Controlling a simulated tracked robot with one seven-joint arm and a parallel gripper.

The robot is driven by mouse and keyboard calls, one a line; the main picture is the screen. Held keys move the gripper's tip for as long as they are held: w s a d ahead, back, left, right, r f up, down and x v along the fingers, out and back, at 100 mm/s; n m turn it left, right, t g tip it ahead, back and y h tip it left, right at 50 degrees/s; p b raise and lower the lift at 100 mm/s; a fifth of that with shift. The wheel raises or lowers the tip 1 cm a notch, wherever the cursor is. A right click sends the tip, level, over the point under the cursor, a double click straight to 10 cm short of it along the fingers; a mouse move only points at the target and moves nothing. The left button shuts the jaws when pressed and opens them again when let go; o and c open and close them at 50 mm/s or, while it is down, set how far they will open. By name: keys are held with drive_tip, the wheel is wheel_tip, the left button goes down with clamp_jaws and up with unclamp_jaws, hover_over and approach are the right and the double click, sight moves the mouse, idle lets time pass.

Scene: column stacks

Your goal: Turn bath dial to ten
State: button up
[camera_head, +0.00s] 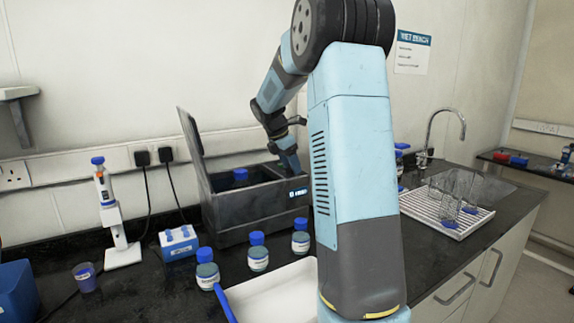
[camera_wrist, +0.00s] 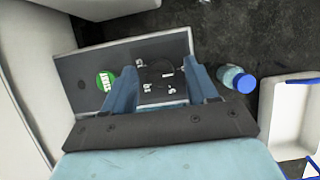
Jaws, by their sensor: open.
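The bath (camera_head: 255,215) is a dark box on the bench with its lid standing open at the left, and a blue-capped bottle shows inside it. In the wrist view its control panel (camera_wrist: 80,72) carries a round green button at the left. The dark dial (camera_wrist: 162,77) sits on this panel with small white marks around it. I cannot read the marks or the dial's setting. My gripper (camera_wrist: 164,84) is open, its two blue fingers on either side of the dial; I cannot tell whether they touch it. In the head view my gripper (camera_head: 291,162) is at the bath's right end.
Several blue-capped bottles (camera_head: 258,258) stand in front of the bath, near a white tray (camera_head: 275,295). A pipette stand (camera_head: 121,250) and a blue-and-white rack (camera_head: 179,243) are at the left.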

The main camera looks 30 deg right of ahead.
drive_tip(key=shift+c, duration=0.4)
drive_tip(key=c, duration=0.9)
drive_tip(key=shift+w+a, duration=0.1)
drive_tip(key=shift+a, duration=0.55)
drive_tip(key=shift+c, duration=0.3)
drive_tip(key=shift+d, duration=0.7)
drive_tip(key=shift+m, duration=0.3)
drive_tip(key=shift+d, duration=0.1)
